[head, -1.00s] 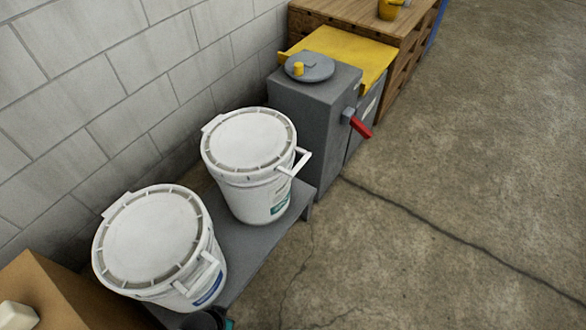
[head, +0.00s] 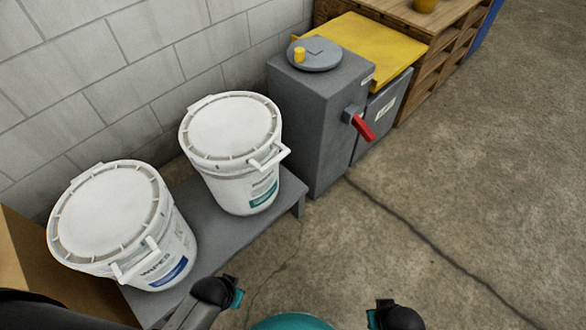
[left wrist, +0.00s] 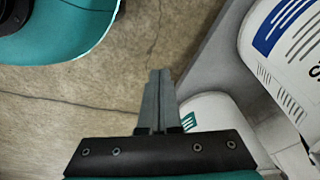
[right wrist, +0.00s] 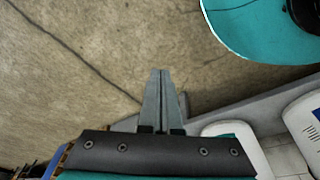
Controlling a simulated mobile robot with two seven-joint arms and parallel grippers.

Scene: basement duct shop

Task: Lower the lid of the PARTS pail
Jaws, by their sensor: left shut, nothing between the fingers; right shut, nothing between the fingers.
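Two white pails stand upright on a low grey bench, both with round white lids lying flat on top. The nearer pail (head: 165,250) has a blue-banded label that seems to read "WIPES". The farther pail (head: 245,190) has a green-banded label too small to read, so I cannot tell whether it is the PARTS pail. Its lid (head: 230,125) looks down on the rim. My left gripper (left wrist: 160,72) is shut and empty, with both pails beyond it at the right. My right gripper (right wrist: 161,72) is shut and empty over the floor, apart from the pails.
The grey bench (head: 225,235) stands against a block wall. Beyond it is a grey cabinet (head: 310,120) with a red lever (head: 362,127) and a round grey disc (head: 314,54) on top. A yellow-topped bin (head: 360,50) follows. The concrete floor (head: 470,190) at right is open.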

